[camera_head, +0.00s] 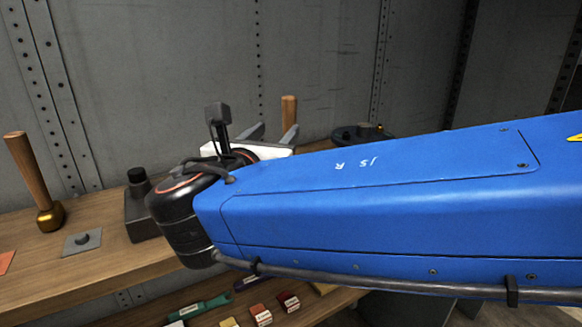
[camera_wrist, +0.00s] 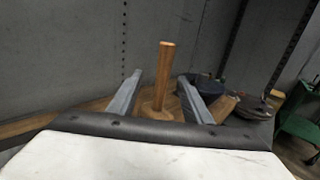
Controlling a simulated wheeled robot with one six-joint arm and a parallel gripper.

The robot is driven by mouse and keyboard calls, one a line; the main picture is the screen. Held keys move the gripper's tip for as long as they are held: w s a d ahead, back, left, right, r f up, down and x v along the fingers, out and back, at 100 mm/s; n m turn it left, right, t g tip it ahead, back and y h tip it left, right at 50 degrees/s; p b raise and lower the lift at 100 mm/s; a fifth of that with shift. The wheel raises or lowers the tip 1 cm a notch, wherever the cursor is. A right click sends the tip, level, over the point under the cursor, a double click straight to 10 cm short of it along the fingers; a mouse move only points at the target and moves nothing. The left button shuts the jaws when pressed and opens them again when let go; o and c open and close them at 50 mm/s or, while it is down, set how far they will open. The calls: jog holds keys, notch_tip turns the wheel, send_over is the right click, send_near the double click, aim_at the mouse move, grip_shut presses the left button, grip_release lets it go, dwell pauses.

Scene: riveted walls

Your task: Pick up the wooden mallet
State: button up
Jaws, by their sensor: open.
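The wooden mallet (camera_wrist: 165,72) stands upright in the wrist view, its pale handle pointing up and its wooden head low on the bench. In the head view only the upper part of its handle (camera_head: 289,109) shows; the rest is hidden behind my gripper and arm. My gripper (camera_wrist: 160,76) is open and empty, with one grey finger on each side of the mallet in the wrist picture. Whether the handle is fully between the fingers or a little beyond them I cannot tell. In the head view my gripper (camera_head: 277,130) reaches over the bench.
A brass-headed tool (camera_head: 28,172) with a wooden handle stands at the far left of the wooden bench (camera_head: 100,270). A dark block-shaped item (camera_head: 142,210) stands beside my wrist. A round dark item (camera_head: 358,133) lies to the mallet's right. A grey riveted wall rises behind.

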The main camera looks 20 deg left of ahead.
aim_at(284, 123)
jog(key=w, duration=0.7)
jog(key=shift+a, duration=0.25)
jog(key=shift+w+d+r, duration=0.15)
jog(key=shift+w, duration=2.4)
grip_shut()
